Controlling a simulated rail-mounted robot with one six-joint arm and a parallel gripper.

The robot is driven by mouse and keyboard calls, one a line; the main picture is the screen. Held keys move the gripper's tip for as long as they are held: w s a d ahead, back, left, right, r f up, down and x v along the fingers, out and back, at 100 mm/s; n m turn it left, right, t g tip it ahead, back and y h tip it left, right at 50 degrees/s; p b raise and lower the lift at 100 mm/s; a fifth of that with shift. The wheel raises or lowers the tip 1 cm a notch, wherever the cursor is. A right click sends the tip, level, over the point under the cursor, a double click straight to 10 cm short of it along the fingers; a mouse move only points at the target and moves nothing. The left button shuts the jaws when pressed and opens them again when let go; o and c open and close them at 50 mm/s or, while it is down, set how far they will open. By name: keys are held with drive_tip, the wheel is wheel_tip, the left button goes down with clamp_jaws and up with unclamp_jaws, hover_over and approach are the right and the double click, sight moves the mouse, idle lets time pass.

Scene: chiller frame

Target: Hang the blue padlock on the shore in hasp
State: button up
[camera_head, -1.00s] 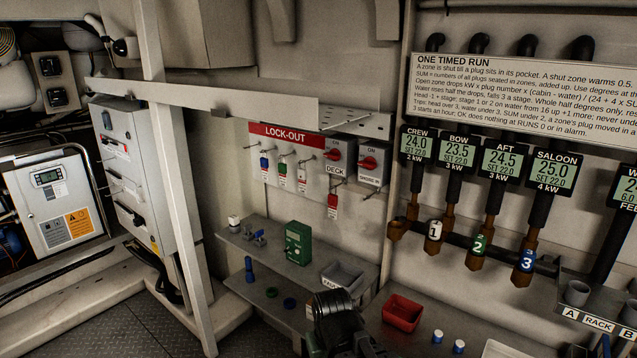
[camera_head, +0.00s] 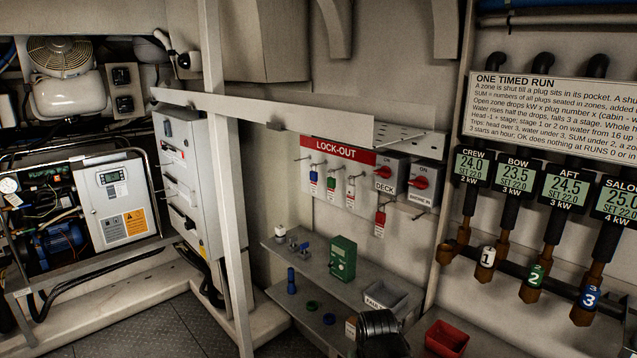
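The small blue padlock (camera_head: 313,177) hangs from a peg on the left of the white lock-out board (camera_head: 338,203), under the red LOCK-OUT strip. A green padlock (camera_head: 331,182) hangs beside it. The SHORE IN switch box (camera_head: 426,172), with a red knob, is at the right end of the board. A hasp seems to stick out below it, but it is too small to make out. A dark ribbed part of my arm shows at the bottom edge. My gripper's fingers are not visible, and neither is anything they may hold.
The DECK switch box (camera_head: 390,174) has a red tagged lock (camera_head: 380,219) below it. A long pale beam (camera_head: 260,117) and a white post (camera_head: 230,200) stand in front. The shelf below holds a green meter (camera_head: 342,258) and a grey tray (camera_head: 385,297). A red bin (camera_head: 446,338) is lower right.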

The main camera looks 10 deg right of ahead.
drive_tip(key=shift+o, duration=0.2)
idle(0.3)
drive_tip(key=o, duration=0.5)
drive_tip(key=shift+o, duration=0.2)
